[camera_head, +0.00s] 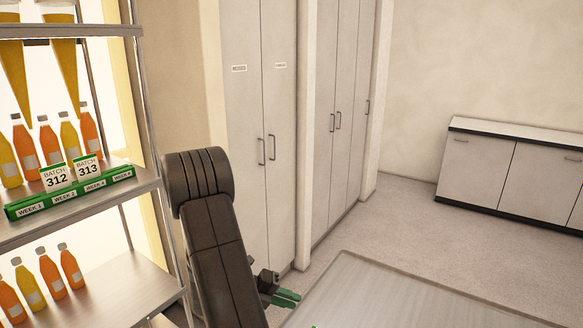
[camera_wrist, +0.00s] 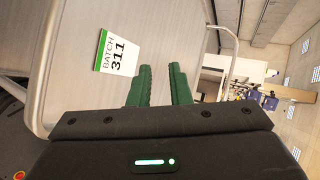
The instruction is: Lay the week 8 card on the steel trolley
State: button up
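A white card with a green edge, reading "BATCH 311" (camera_wrist: 117,53), lies flat on the steel trolley (camera_wrist: 75,75) in the wrist view. The trolley top (camera_head: 400,300) also shows at the bottom of the head view. My gripper (camera_head: 287,297) is over the trolley's left edge there. In the wrist view its green fingers (camera_wrist: 160,82) are apart with nothing between them, beside the card. Cards "BATCH 312" (camera_head: 57,178) and "BATCH 313" (camera_head: 88,168) stand in the green rail (camera_head: 75,196) on the shelf. The rail carries several WEEK labels; the right-hand numbers are too small to read surely.
The shelf rack (camera_head: 110,208) at left holds orange and yellow bottles (camera_head: 50,145) behind the rail and more bottles (camera_head: 50,278) below. Tall cabinets (camera_head: 255,120) stand behind my arm. A low cabinet (camera_head: 510,175) stands at right. Open floor lies between it and the trolley.

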jog(key=f+b, duration=0.2)
jog(key=d+f+b, duration=0.1)
jog(key=f+b, duration=0.1)
jog(key=d+f+b, duration=0.1)
jog(key=f+b, duration=0.1)
jog(key=shift+f, duration=0.15)
jog(key=shift+b+x, duration=1.85)
jog(key=shift+x, duration=0.55)
jog(key=shift+w+d+r, duration=0.1)
jog(key=shift+r, duration=0.1)
